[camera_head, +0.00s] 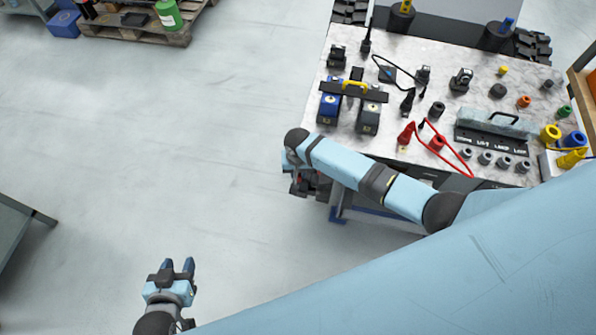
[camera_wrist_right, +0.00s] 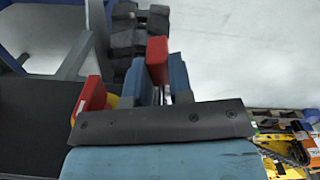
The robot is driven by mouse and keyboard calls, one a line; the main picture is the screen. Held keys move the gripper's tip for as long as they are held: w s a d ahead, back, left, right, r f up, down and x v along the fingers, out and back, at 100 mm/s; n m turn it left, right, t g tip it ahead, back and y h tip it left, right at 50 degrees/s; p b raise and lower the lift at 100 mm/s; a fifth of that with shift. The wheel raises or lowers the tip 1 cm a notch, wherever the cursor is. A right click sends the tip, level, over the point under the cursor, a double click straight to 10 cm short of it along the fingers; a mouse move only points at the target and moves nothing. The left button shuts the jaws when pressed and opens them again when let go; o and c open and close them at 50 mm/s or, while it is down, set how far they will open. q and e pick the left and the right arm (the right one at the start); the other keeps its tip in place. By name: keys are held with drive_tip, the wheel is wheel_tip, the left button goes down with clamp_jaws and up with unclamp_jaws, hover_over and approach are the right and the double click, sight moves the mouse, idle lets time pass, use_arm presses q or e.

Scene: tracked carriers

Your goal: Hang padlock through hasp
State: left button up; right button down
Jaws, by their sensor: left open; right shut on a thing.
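My right gripper (camera_wrist_right: 158,85) is shut on a red block, which appears to be the padlock (camera_wrist_right: 157,57); it stands up between the blue fingers. Its shackle cannot be made out. In the head view, my right gripper (camera_head: 302,185) hangs just off the left edge of the workbench, low beside it, and is partly hidden by my arm. I cannot pick out the hasp for certain in either view. My left gripper (camera_head: 178,268) is open and empty over the bare floor at the lower left.
The workbench (camera_head: 430,55) carries several connectors, a red cable (camera_head: 462,158), a yellow handle (camera_head: 355,84) and a grey-handled panel (camera_head: 490,140). In the wrist view, a red and yellow part (camera_wrist_right: 90,98) is left of the fingers. A pallet (camera_head: 150,35) stands far left; the floor between is clear.

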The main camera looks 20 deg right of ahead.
drive_tip(key=shift+f+p, duration=0.25)
drive_tip(key=shift+p, duration=0.25)
idle(0.9)
drive_tip(key=shift+f+b, duration=0.5)
drive_tip(key=shift+f, duration=0.85)
idle(1.0)
drive_tip(key=c, duration=0.9)
unclamp_jaws()
drive_tip(key=shift+c, duration=0.2)
wheel_tip(320, 180, up, 14)
drive_tip(key=p, duration=0.1)
drive_tip(key=shift+f, duration=0.1)
